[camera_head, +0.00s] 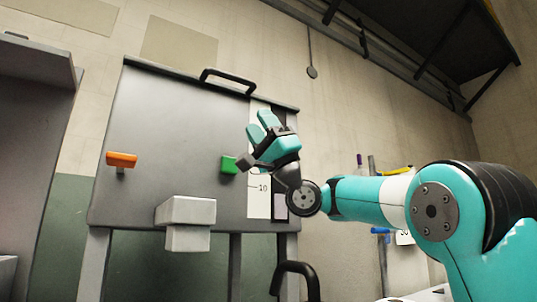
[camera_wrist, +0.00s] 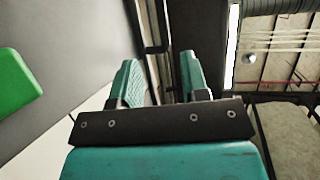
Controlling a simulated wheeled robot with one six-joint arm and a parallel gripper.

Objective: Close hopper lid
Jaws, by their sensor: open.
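The grey hopper (camera_head: 165,130) stands on legs in the camera_head view. Its lid (camera_head: 185,78) shows as a thin dark edge along the hopper's top, with a black bar handle (camera_head: 228,80) on it. From this low angle the lid looks level with the top edge; any small gap cannot be told. My gripper (camera_head: 261,127) is open and empty, in front of the hopper's right part, below the lid handle, with its fingers pointing up. In the camera_wrist view its two teal fingers (camera_wrist: 158,80) are apart with nothing between them.
A green knob (camera_head: 228,165) is close to the left of my gripper; it also shows in the wrist view (camera_wrist: 17,82). An orange knob (camera_head: 121,160) and a grey block (camera_head: 187,211) stick out of the front. A scale strip (camera_head: 259,200) is behind my wrist.

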